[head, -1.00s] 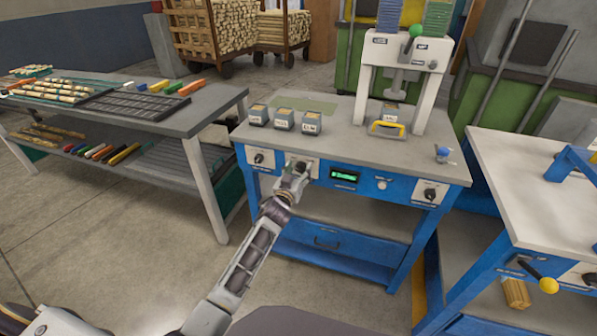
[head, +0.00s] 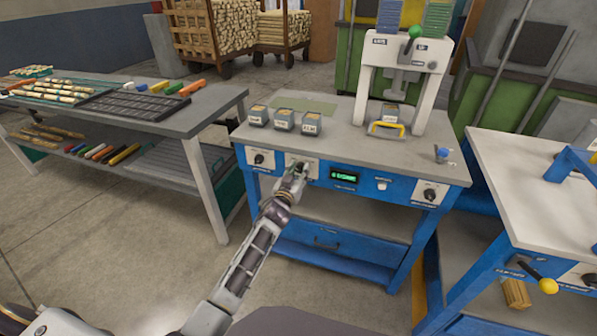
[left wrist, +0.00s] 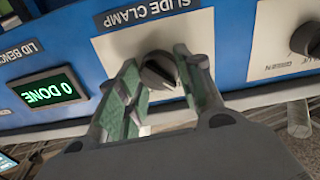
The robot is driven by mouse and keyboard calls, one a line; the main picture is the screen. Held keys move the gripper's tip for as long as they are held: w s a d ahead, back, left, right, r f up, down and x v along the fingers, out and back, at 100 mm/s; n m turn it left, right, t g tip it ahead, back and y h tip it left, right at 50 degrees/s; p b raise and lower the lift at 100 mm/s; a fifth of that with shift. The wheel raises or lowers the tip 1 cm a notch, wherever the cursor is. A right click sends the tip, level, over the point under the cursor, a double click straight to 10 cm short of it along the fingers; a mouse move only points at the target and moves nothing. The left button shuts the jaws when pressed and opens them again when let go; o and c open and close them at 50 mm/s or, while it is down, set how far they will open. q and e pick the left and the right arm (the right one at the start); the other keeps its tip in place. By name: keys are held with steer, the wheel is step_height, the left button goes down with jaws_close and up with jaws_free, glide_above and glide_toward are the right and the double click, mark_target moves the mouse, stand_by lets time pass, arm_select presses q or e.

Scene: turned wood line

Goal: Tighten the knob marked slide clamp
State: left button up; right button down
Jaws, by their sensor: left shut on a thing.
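The dark round knob (left wrist: 158,70) sits on a white plate under the label SLIDE CLAMP, which reads upside down in the left wrist view. In the head view the knob is mostly hidden behind my gripper, on the blue front of the middle bench. My left gripper (left wrist: 160,88) has one green-padded finger on each side of the knob and is shut on it. In the head view my left gripper (head: 297,174) reaches up to the bench front. My right gripper is not in view.
A green-lit display (left wrist: 48,90) stands beside the knob plate; another knob (left wrist: 308,40) is on the other side. In the head view a further knob (head: 430,194) is at the bench's right. Labelled boxes (head: 284,119) and a white press (head: 407,52) stand on top.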

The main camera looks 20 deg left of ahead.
arm_select(q)
steer(key=shift+m, duration=0.8)
steer(key=shift+m+p, duration=0.4)
steer(key=shift+m, duration=0.3)
steer(key=m, duration=0.2)
steer(key=shift+d+m, duration=0.1)
steer(key=shift+m, duration=0.2)
steer(key=shift+m+p, duration=0.3)
steer(key=shift+m, duration=0.6)
steer(key=m, duration=0.3)
steer(key=shift+f+m, duration=0.15)
steer(key=shift+m, duration=0.15)
steer(key=m, duration=0.3)
steer(key=shift+d+m, duration=0.1)
steer(key=shift+m, duration=0.3)
steer(key=shift+f+m, duration=0.1)
steer(key=shift+m, duration=1.3)
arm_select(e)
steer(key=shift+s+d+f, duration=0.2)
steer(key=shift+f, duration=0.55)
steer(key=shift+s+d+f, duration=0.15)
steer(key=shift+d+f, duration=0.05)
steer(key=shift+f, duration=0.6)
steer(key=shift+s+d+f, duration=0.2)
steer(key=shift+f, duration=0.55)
arm_select(q)
steer(key=shift+o, duration=0.2)
steer(key=shift+c, duration=0.2)
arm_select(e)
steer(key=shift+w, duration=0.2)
